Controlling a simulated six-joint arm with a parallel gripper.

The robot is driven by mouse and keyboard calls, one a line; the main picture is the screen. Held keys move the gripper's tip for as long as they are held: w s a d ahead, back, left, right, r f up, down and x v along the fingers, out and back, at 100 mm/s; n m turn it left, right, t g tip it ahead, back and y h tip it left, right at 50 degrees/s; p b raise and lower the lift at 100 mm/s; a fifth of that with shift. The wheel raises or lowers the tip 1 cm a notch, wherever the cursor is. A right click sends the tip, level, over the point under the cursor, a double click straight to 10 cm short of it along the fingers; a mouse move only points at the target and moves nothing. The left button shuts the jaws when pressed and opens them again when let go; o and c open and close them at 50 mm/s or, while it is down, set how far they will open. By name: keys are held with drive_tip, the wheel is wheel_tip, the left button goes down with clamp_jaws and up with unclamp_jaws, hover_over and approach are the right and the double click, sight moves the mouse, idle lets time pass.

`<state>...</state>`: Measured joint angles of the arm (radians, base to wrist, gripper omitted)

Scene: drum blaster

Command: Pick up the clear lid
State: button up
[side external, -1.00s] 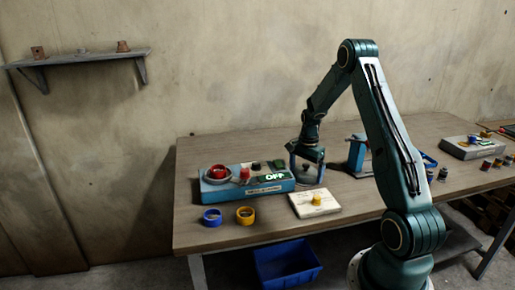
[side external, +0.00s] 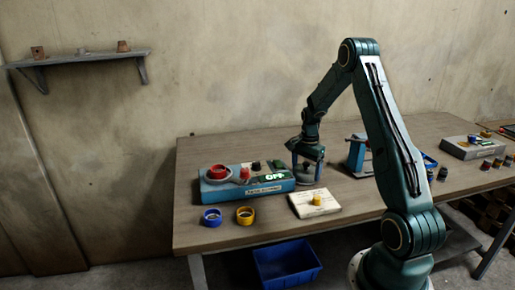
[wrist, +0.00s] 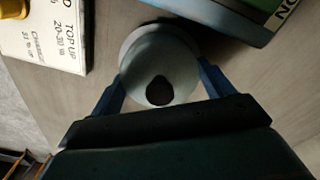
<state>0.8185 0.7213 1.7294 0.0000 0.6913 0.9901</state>
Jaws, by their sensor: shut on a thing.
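The clear lid (wrist: 135,72) is a pale, see-through round piece with a dark knob in its middle. In the wrist view it lies between the two blue fingers of my gripper (wrist: 160,84), one finger at each side. My gripper is shut on it. In the side external view my gripper (side external: 308,172) points down at the wooden table, behind the white card block. The lid is small there and partly covered by the fingers, and it seems to be at table height. I cannot tell whether it touches the table.
A blue box with a lit OFF sign (side external: 246,187) stands just left of my gripper. A blue stand (side external: 356,155) is to the right. Blue (side external: 212,216) and yellow (side external: 245,215) rings lie near the front edge.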

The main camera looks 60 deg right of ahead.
sight(306, 163)
wheel_tip(306, 163, up, 20)
drive_tip(key=shift+f, duration=0.25)
idle(0.3)
idle(0.5)
drive_tip(key=w+a+f+n, duration=0.2)
drive_tip(key=w+a+f, duration=0.1)
drive_tip(key=w+a, duration=0.8)
drive_tip(key=w+a+f+n, duration=0.2)
drive_tip(key=w+a, duration=0.9)
drive_tip(key=shift+f+n, duration=0.3)
drive_tip(key=shift+f, duration=0.1)
drive_tip(key=shift+f, duration=0.1)
drive_tip(key=shift+f, duration=3.05)
drive_tip(key=shift+f, duration=0.2)
